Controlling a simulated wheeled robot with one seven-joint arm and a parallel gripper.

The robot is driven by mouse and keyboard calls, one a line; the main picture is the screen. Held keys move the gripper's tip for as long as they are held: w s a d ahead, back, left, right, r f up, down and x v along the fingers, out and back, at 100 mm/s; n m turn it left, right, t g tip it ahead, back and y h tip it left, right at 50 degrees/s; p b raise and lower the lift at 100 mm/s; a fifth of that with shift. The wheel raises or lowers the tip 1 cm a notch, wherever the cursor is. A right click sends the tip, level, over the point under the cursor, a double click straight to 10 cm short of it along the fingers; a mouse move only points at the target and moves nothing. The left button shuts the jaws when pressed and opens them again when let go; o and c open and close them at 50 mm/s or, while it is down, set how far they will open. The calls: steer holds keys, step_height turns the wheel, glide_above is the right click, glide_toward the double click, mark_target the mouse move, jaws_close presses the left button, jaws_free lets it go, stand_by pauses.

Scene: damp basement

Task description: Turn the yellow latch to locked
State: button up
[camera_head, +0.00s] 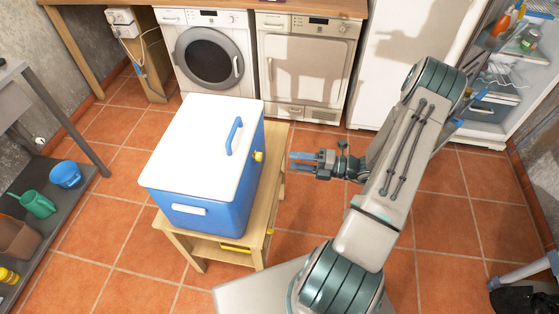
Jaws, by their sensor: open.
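The yellow latch (258,156) is a small knob on the right side of a blue cooler box. The box (197,216) has a white lid (190,150) with a blue handle (234,136), and the lid is down. The latch is too small to tell which way it is turned. My gripper (293,161) is open and empty, to the right of the latch and apart from it.
The box stands on a wooden stand (269,200) with a lower shelf. A washing machine (211,60) and a dryer (308,65) stand behind. An open fridge (500,70) is at right. A dark shelf (75,190) with pots is at left. Tiled floor is clear around the stand.

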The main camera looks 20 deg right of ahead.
steer(key=shift+v, duration=1.75)
steer(key=s+a+r+n+g+h, duration=0.3)
steer(key=a+r+n+g, duration=0.25)
steer(key=n, duration=0.45)
steer(key=s+a+r+n+g+h, duration=0.3)
steer(key=a+r+n+g, duration=0.3)
steer(key=n, duration=0.4)
steer(key=s+r+n+t+h, duration=0.2)
steer(key=s+r+n+h, duration=0.2)
steer(key=n, duration=0.6)
steer(key=s+a+r+n+t+h, duration=0.1)
steer(key=s+r+n+t+h, duration=0.2)
steer(key=r+n, duration=0.5)
steer(key=s+n+h, duration=0.1)
steer(key=n+h, duration=0.1)
steer(key=shift+a+r+n+t, duration=0.15)
steer(key=shift+r+n+t, duration=0.1)
steer(key=shift+n+t, duration=0.1)
